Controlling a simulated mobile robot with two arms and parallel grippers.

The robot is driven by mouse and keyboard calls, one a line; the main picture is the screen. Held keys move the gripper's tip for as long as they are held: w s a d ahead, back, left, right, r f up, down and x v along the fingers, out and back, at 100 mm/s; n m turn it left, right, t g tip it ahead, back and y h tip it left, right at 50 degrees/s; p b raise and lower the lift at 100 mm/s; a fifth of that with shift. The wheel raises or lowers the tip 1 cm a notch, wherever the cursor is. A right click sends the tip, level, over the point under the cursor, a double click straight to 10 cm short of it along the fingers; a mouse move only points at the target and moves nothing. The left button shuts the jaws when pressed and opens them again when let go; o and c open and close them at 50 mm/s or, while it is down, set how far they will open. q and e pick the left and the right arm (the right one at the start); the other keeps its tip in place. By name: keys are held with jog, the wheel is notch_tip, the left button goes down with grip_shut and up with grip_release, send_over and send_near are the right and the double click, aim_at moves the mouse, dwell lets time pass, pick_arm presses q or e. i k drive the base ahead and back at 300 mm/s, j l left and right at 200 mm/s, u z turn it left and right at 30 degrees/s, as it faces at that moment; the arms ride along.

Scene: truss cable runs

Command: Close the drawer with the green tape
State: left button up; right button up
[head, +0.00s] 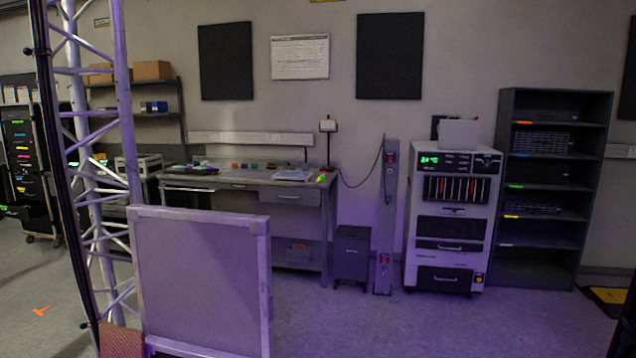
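A dark drawer cabinet (22,172) stands at the far left edge, with small coloured tape marks on its drawer fronts, some greenish. A yellow-green mark (321,178) is at the bench's right end. Neither of my grippers is in view.
A framed panel (205,285) and a truss tower (100,150) with a black cable stand close on the left. A white equipment cabinet (452,225) and a dark shelf unit (545,190) with coloured tapes stand at the right. The floor (400,325) in front of them is clear.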

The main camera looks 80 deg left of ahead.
aim_at(38, 208)
jog(key=u, duration=4.4)
jog(key=i+u, duration=0.2)
jog(key=i, duration=0.2)
jog(key=i+j+u, duration=0.2)
jog(key=i+u, duration=0.2)
jog(key=i, duration=0.7)
jog(key=i+l+u, duration=0.15)
jog(key=i+u, duration=0.25)
jog(key=i, duration=0.65)
jog(key=i+l+z, duration=0.15)
jog(key=i+z, duration=0.15)
jog(key=i, duration=0.3)
jog(key=i+z, duration=0.3)
jog(key=i, duration=0.25)
jog(key=i+j+z, duration=0.15)
jog(key=i+z, duration=0.15)
jog(key=i, duration=0.3)
jog(key=i+j+z, duration=0.3)
jog(key=i, duration=0.25)
jog(key=i+z, duration=0.3)
jog(key=i, duration=2.8)
jog(key=i+j, duration=0.05)
jog(key=j, duration=0.05)
